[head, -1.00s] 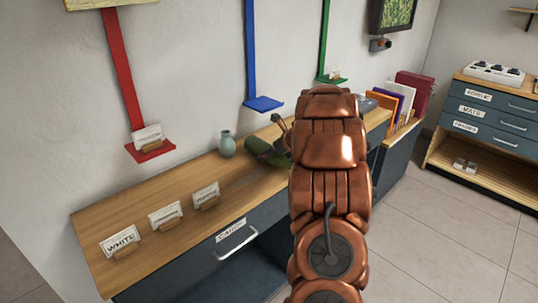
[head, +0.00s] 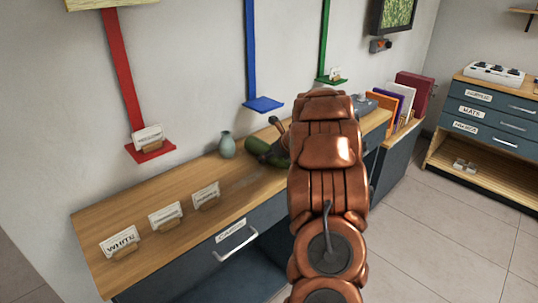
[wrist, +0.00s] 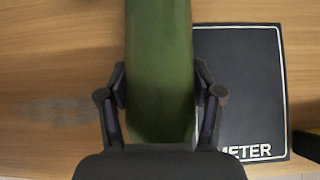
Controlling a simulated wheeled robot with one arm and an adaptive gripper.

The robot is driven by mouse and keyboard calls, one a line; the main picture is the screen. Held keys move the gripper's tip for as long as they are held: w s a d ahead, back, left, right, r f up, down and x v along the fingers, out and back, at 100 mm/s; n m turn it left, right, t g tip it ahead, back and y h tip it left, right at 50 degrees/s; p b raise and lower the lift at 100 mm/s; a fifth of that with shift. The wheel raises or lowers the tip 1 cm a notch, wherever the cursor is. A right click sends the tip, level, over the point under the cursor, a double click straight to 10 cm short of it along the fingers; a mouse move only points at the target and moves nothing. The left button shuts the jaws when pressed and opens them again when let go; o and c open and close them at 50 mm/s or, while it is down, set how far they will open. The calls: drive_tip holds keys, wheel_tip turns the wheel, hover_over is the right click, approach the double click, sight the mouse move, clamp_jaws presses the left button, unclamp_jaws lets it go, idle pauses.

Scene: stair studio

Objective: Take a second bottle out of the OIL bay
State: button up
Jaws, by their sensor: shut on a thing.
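A green bottle (wrist: 160,60) runs down the middle of the wrist view, over the wooden worktop. My gripper (wrist: 160,95) is shut on it, with one dark finger on each side. In the head view the green bottle (head: 257,146) shows at the back of the worktop, partly hidden by my arm. Its far end is cut off in the wrist view. I cannot make out an OIL label in either view.
A black mat (wrist: 238,85) reading "METER" lies right of the bottle. A pale green vase (head: 227,145) stands left of it. Several label cards (head: 165,215) stand on the worktop (head: 150,192). Red (head: 150,151) and blue (head: 263,104) wall shelves hang behind. The right floor is clear.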

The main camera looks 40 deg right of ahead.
clamp_jaws()
drive_tip(key=shift+r, duration=0.15)
